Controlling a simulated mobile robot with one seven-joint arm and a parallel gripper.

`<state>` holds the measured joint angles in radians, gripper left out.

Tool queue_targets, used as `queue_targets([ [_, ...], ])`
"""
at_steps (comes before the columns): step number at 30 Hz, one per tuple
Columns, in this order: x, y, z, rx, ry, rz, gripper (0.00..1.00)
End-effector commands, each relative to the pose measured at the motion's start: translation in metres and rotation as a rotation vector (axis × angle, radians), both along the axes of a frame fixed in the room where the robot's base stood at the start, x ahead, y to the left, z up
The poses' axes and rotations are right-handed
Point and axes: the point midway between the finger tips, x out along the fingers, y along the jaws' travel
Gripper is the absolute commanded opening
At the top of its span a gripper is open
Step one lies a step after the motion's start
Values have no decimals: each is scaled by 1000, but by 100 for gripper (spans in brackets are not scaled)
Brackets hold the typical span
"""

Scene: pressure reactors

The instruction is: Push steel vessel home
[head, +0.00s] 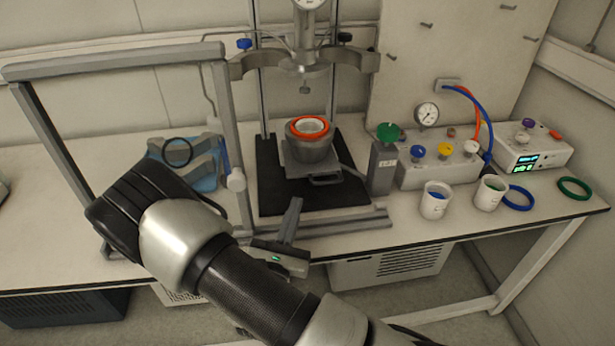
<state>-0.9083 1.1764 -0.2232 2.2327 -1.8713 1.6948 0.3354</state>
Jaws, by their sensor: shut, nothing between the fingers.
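The steel vessel (310,148) stands upright on a small sliding carriage (325,177) with a front handle, on the black base plate of the reactor stand. An orange ring and a white liner show at its open top. It sits below and a little forward of the reactor head (304,62), with a clear gap between them. My gripper (296,202) is shut and empty at the front edge of the stand, its fingers pointing up the picture toward the carriage. It appears apart from the carriage and vessel. My forearm hides part of the table at left.
A grey frame (228,130) with a raised shield stands left of the stand. A grey block with a green knob (387,132) stands close on the right, beside the valve box (440,170). Two white cups (435,203) sit near the front edge.

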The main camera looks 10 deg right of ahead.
Motion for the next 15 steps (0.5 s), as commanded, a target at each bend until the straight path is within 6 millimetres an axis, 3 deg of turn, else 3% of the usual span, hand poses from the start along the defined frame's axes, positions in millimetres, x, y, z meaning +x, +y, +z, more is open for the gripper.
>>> queue_targets([
  [2, 3, 6, -1, -23, 9, 24, 0],
  [7, 22, -3, 5, -23, 9, 21, 0],
  [15, 74, -25, 18, -20, 6, 20, 0],
])
